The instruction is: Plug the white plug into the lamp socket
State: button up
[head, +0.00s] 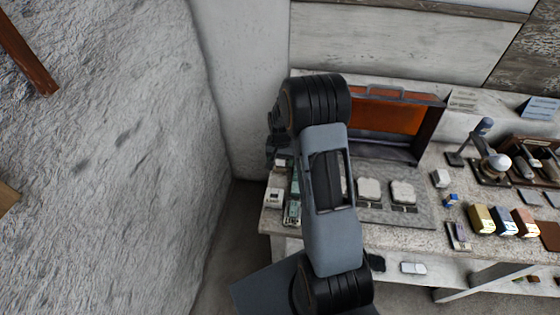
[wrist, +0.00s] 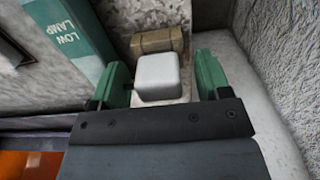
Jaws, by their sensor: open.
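A white rounded block (wrist: 157,75), perhaps the white plug, lies between the two green fingers of my gripper (wrist: 163,80) in the wrist view. The fingers are apart, with a small gap on the right; on the left I cannot tell whether the finger touches it. A teal panel lettered "LOW LAMP" (wrist: 70,35) lies to the left, and a tan block (wrist: 157,41) lies just beyond the white one. In the head view my arm hides most of the gripper at the bench's left end. A small white fitting (head: 274,197) shows there; whether it is the socket is unclear.
The bench (head: 428,225) carries an orange-lined open case (head: 390,117), pale square pads (head: 403,192), a small white block (head: 440,178), a lamp-like stand (head: 485,135) and several coloured blocks (head: 482,219). A rough plaster wall or sphere (head: 110,150) rises close on the left.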

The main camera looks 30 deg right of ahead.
jog(key=c, duration=1)
